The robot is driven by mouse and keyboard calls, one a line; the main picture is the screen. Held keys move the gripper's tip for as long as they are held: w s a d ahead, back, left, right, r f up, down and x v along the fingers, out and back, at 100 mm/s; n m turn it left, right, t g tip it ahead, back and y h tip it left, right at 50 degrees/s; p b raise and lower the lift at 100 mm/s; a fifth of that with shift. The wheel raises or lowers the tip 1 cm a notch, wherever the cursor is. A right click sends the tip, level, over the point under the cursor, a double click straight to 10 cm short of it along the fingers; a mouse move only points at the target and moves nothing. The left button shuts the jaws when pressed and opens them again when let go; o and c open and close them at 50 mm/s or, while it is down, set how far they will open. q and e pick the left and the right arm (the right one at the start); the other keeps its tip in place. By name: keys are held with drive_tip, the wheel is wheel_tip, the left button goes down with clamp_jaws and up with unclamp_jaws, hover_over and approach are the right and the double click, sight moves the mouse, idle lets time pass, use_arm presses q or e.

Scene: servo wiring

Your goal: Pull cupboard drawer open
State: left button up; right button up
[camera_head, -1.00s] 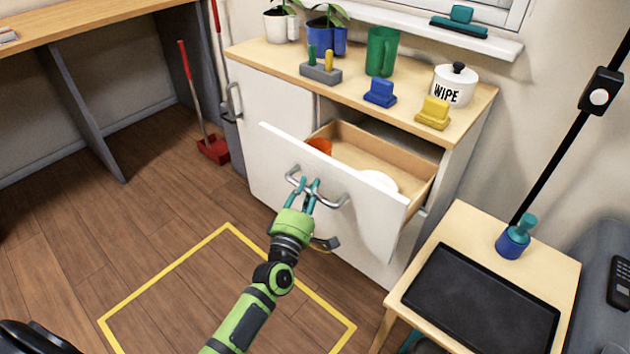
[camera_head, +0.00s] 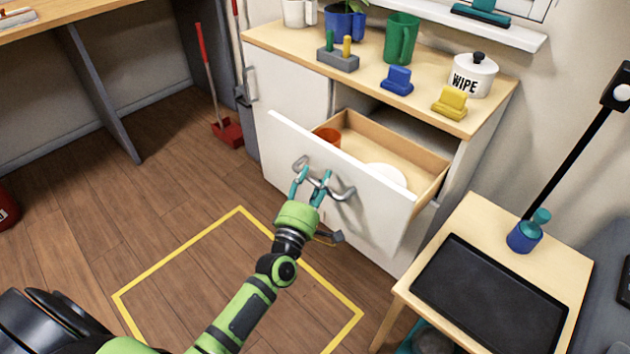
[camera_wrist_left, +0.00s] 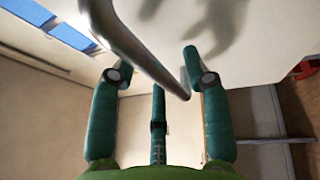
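The white cupboard (camera_head: 290,85) has its upper right drawer (camera_head: 385,215) pulled out, with the pale wooden inside showing. An orange cup (camera_head: 328,136) and a white round dish (camera_head: 385,176) lie in the drawer. The drawer's metal handle (camera_head: 343,193) is on its front. My left gripper (camera_head: 314,176) is at the handle with its fingers spread. In the left wrist view the handle bar (camera_wrist_left: 140,48) passes between the spread fingers (camera_wrist_left: 157,72), and they are not closed on it. My right gripper is not in view.
A small wooden table (camera_head: 474,215) with a black tray (camera_head: 489,293) stands right of the drawer. A green jug (camera_head: 401,40) and a white WIPE pot (camera_head: 472,76) stand on the cupboard top. The floor inside the yellow outline (camera_head: 190,249) is clear.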

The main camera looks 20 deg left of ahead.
use_arm(q)
drive_tip(key=shift+s, duration=0.2)
drive_tip(key=s+f, duration=0.2)
drive_tip(key=s, duration=0.9)
drive_tip(key=shift+s+d, duration=0.2)
drive_tip(key=shift+d, duration=0.1)
drive_tip(key=shift+f, duration=0.1)
